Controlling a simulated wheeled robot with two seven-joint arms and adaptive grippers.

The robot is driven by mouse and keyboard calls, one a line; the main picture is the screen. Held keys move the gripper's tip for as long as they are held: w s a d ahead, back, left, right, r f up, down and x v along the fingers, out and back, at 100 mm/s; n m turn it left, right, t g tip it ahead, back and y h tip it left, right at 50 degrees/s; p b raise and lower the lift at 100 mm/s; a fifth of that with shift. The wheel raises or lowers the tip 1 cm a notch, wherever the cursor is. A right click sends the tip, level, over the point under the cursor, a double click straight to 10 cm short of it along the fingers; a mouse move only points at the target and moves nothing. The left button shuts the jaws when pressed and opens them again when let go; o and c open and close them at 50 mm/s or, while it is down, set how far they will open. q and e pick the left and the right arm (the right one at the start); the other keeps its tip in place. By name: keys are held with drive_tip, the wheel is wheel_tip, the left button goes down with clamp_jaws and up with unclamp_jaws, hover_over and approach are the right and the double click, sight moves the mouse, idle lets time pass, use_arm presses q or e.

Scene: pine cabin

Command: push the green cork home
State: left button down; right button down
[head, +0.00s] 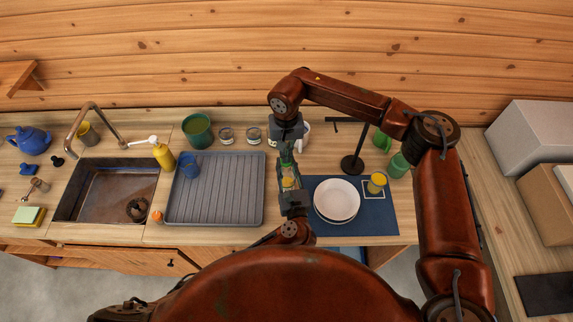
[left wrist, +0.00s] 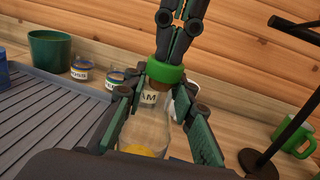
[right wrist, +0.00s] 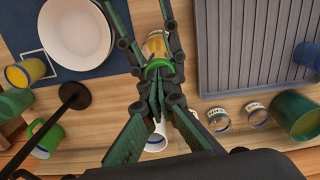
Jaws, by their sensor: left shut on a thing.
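The clear glass jar (left wrist: 146,130) with yellow contents stands upright between the fingers of my left gripper (left wrist: 158,140), which is shut on it. The jar also shows in the head view (head: 288,183). The green cork (left wrist: 165,72) sits at the jar's mouth, with a brown lower part showing beneath its green top; how deep it sits is hard to tell. The green top also shows in the right wrist view (right wrist: 160,65). My right gripper (right wrist: 156,84) points down from above, its fingertips together at the cork's top. Whether they touch it is unclear.
A grey drainboard (head: 215,210) with a blue cup lies left of the jar. A dark stand (head: 352,165), green mugs and small labelled jars (head: 253,136) stand behind.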

drive_tip(key=shift+r, duration=3.45)
use_arm(q)
drive_tip(key=c, duration=1.5)
unclamp_jaws()
drive_tip(key=s, duration=0.4)
drive_tip(key=s+d, duration=0.1)
drive_tip(key=s, duration=0.3)
drive_tip(key=s+d, duration=0.1)
drive_tip(key=s, duration=0.2)
drive_tip(key=shift+s, duration=0.4)
